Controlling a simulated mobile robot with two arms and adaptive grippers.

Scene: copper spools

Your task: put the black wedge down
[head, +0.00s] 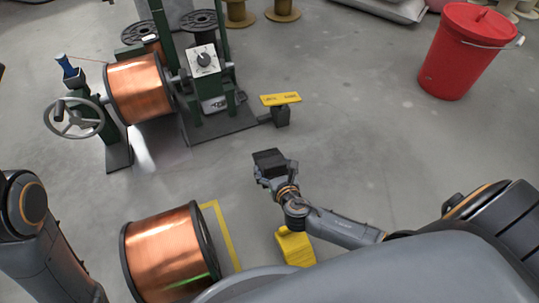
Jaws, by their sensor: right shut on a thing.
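The black wedge (268,157) is a dark block at the end of my right arm, near the middle of the head view. My right gripper (272,172) is shut on it and hides part of it. The wedge appears to be held above the grey floor; its exact height is hard to tell. My left arm shows at the left edge, but its gripper is out of view.
A copper spool (170,255) stands at lower left beside a yellow floor line (222,232). A yellow block (295,247) lies below my right arm. A green winding machine (215,105) holds another copper spool (139,88). A red bucket (462,55) stands upper right.

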